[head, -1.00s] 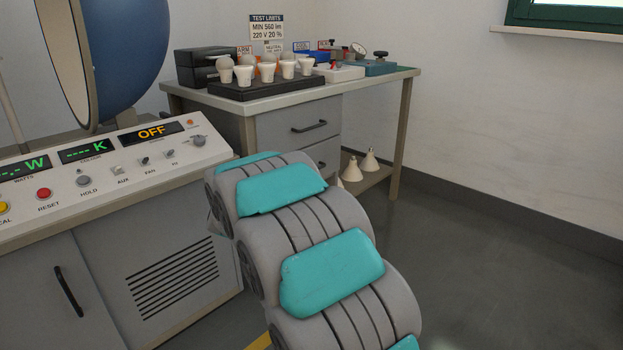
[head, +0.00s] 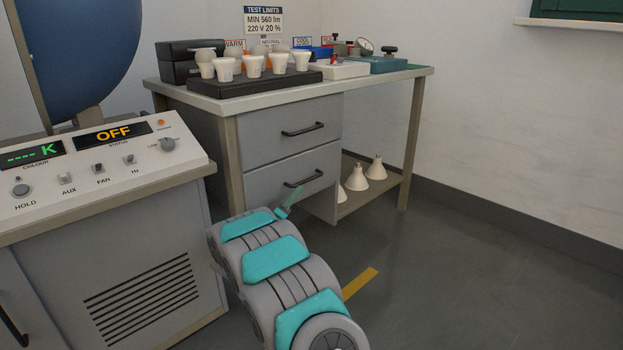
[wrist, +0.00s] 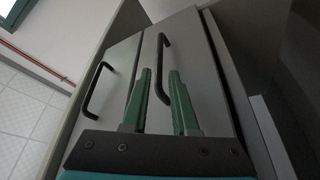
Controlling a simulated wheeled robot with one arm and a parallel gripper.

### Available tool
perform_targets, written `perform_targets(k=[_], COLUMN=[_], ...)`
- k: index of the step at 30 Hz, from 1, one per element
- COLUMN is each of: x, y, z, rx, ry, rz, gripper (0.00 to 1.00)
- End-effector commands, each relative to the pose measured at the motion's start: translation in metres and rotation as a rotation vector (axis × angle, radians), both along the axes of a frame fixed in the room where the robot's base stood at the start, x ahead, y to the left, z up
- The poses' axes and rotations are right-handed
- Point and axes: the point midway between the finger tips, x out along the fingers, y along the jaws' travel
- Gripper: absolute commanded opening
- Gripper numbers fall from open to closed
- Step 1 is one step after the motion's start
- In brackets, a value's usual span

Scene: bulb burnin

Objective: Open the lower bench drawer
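The lower bench drawer (head: 265,184) is a grey front below the upper drawer, and it looks shut. Its black bar handle (head: 305,178) also shows in the wrist view (wrist: 163,50). My gripper (head: 292,200) is at the lower drawer front, close to that handle. In the wrist view my gripper (wrist: 160,75) is open, with its two green fingers apart and the handle lined up between them. I cannot tell whether the fingers touch it. The upper drawer's handle (head: 303,130) shows left of the fingers in the wrist view (wrist: 98,88).
The bench top (head: 425,72) carries a black rack (head: 265,82) of several white bulbs and some instruments. The control console (head: 100,170) stands at the left. The floor at right is clear.

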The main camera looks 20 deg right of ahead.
Motion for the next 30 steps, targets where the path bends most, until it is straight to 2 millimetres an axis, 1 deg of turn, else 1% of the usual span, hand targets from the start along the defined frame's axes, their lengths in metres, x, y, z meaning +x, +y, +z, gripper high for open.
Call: perform_targets(k=[5,10,15,21,28,29,30], x=[0.011,0.028,0.041,0.047,0.047,0.047,0.047], y=[-0.016,-0.036,-0.051,-0.058,-0.058,-0.058,-0.058], z=[0.002,0.010,0.013,0.016,0.016,0.016,0.016], rx=[0.001,0.001,0.002,0.001,0.001,0.001,0.001], ry=[0.001,-0.004,-0.001,0.000,0.001,0.001,0.001], rz=[-0.004,-0.003,0.000,0.001,0.001,0.001,0.001], gripper=[0.27,0.27,0.27,0.27,0.27,0.25,0.20])
